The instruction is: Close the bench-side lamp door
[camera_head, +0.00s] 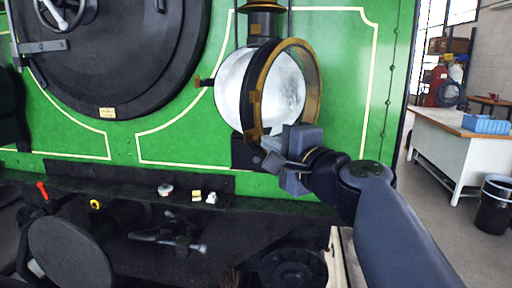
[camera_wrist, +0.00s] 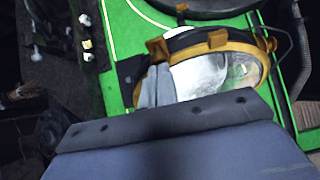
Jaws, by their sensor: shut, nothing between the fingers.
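The bench-side lamp (camera_head: 231,84) is mounted on the green front and has a pale, shiny round inside. Its round glazed door, with a brass rim (camera_head: 316,75) and a dark edge, stands open, swung out from the lamp body. In the wrist view, the grey fingers (camera_wrist: 155,85) overlap the near part of the brass-rimmed door (camera_wrist: 230,47).
A dark ledge (camera_head: 130,190) with small loose items runs below the lamp. A large black round door (camera_head: 120,55) is at the left. A white workbench (camera_head: 455,150) with a blue crate (camera_head: 486,123) and a black bin (camera_head: 494,205) stand at the right, with open floor before them.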

